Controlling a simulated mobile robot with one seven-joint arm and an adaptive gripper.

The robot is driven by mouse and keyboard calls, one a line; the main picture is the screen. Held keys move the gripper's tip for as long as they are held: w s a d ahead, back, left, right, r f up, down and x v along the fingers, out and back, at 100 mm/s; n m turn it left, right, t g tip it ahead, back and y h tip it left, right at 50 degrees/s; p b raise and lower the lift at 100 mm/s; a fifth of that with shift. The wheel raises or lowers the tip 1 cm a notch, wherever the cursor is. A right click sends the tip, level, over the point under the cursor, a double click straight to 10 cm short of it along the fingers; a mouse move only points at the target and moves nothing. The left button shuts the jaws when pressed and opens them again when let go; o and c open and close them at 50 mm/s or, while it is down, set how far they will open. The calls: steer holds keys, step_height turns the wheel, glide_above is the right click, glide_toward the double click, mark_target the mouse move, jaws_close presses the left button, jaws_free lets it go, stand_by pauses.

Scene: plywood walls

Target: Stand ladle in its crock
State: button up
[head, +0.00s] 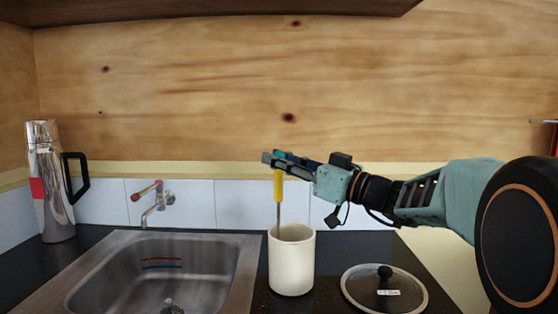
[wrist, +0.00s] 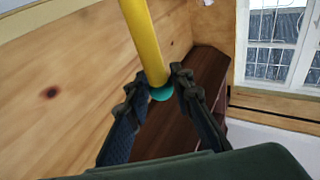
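The ladle has a yellow handle (head: 278,186) with a teal end and a thin metal shaft. In the head view it hangs upright, and its shaft goes down into the mouth of the cream crock (head: 292,266). Its bowl is hidden behind the crock's front wall, so I cannot tell whether it touches the bottom. My gripper (head: 279,162) is above the crock, shut on the upper end of the handle. In the wrist view the fingertips (wrist: 158,78) close on both sides of the yellow handle (wrist: 143,38) near its teal end (wrist: 163,93).
A steel sink (head: 240,275) with a tap (head: 152,203) lies left of the crock. A round lid (head: 385,291) with a black knob lies to its right. A metal flask (head: 50,185) stands far left. A dark shelf (head: 200,9) hangs overhead.

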steer(key=shift+o, duration=1.1)
steer(key=v, duration=1.2)
